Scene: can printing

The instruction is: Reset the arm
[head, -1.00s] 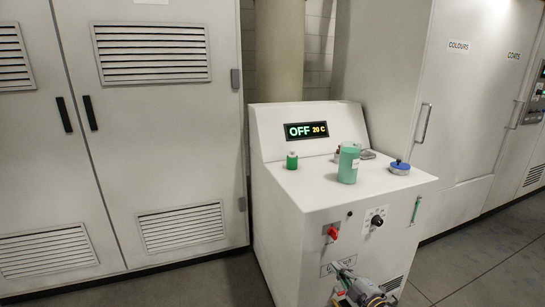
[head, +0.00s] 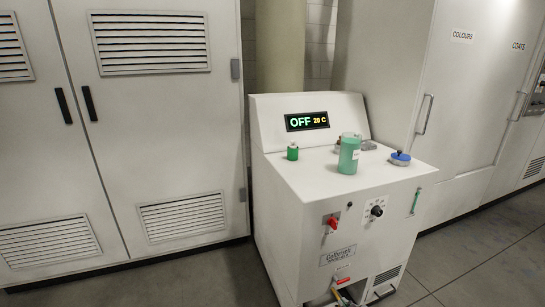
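Neither of my grippers shows in the head view now, and no part of an arm is clearly in sight. A white machine (head: 300,215) stands in the middle.
Grey cabinets (head: 160,120) with vents and black handles stand at the left. A tall cabinet (head: 450,110) marked COLOURS stands at the right. A pipe (head: 280,45) rises behind the machine. The floor (head: 470,265) at the right front is clear.

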